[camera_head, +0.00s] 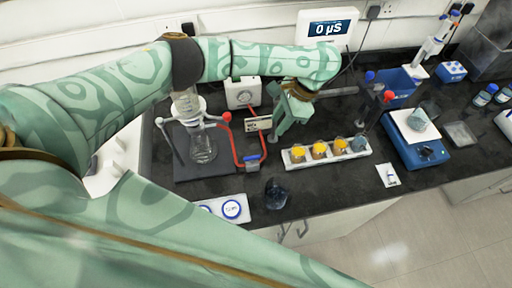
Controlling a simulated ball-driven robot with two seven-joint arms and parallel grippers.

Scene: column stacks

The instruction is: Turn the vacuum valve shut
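Red tubing (235,147) runs from a glass filter flask (203,148) on a dark pad. A blue fitting (252,163) sits on this tubing, and a small pale panel (258,124) lies beside it. I cannot tell for certain which part is the vacuum valve. My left gripper (276,134) points down just right of the pale panel, above the bench. It appears apart from the blue fitting. Its fingers are too small and overlapped to show whether they are open. My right gripper is not in view.
A white box with a dial (243,93) stands behind. A dark beaker (276,193) is near the front edge. A blue balance (414,145) stands further right.

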